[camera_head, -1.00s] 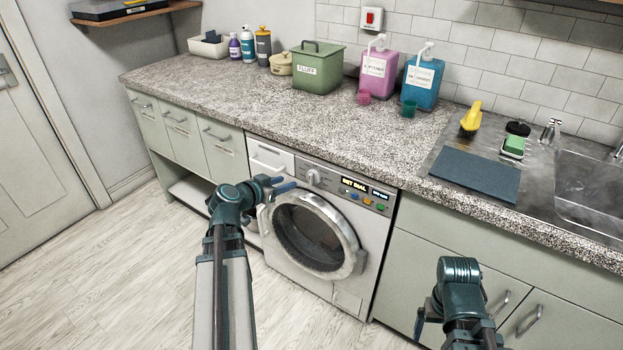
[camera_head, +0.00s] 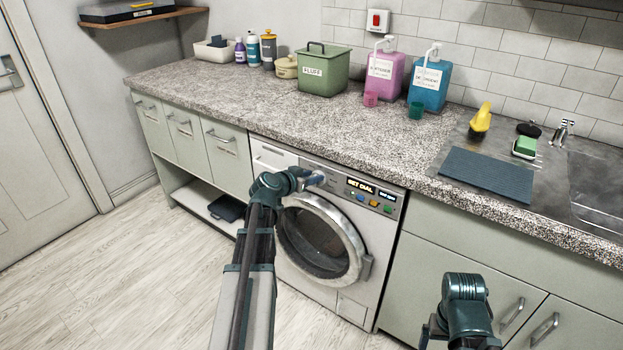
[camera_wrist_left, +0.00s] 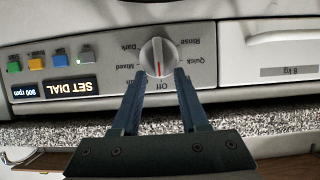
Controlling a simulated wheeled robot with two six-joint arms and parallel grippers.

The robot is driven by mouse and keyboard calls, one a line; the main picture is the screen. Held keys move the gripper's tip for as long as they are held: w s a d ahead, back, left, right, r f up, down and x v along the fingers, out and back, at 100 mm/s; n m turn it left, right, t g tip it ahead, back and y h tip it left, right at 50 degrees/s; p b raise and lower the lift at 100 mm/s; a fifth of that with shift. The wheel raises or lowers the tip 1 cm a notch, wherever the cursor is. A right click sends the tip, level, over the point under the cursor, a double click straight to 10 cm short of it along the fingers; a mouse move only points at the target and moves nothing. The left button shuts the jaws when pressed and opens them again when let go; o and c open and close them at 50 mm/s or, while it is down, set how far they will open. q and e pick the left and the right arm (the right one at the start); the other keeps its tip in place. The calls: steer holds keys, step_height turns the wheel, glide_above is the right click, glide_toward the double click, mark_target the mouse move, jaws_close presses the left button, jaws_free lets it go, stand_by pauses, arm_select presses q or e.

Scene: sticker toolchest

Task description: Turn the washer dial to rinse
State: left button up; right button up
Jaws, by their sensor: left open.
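The washer (camera_head: 350,215) stands under the counter, its round door closed. Its dial (camera_wrist_left: 158,57) shows in the left wrist view, upside down, as a silver knob whose red mark points at Off. The Rinse label (camera_wrist_left: 188,42) is on the far right side of the dial there, beyond Quick. My left gripper (camera_head: 312,180) is open at the control panel. In the wrist view its two fingertips (camera_wrist_left: 160,73) lie at either side of the dial; I cannot tell whether they touch it. My right gripper (camera_head: 431,331) is low before the right cabinets, its fingers unclear.
A display (camera_wrist_left: 54,87) reads SET DIAL, with several coloured buttons nearby. The detergent drawer (camera_wrist_left: 280,55) is beside the dial. The granite counter edge (camera_head: 400,180) overhangs the panel. Pink (camera_head: 382,78) and blue (camera_head: 430,82) dispensers stand on the counter.

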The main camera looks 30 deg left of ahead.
arm_select(q)
jaws_close()
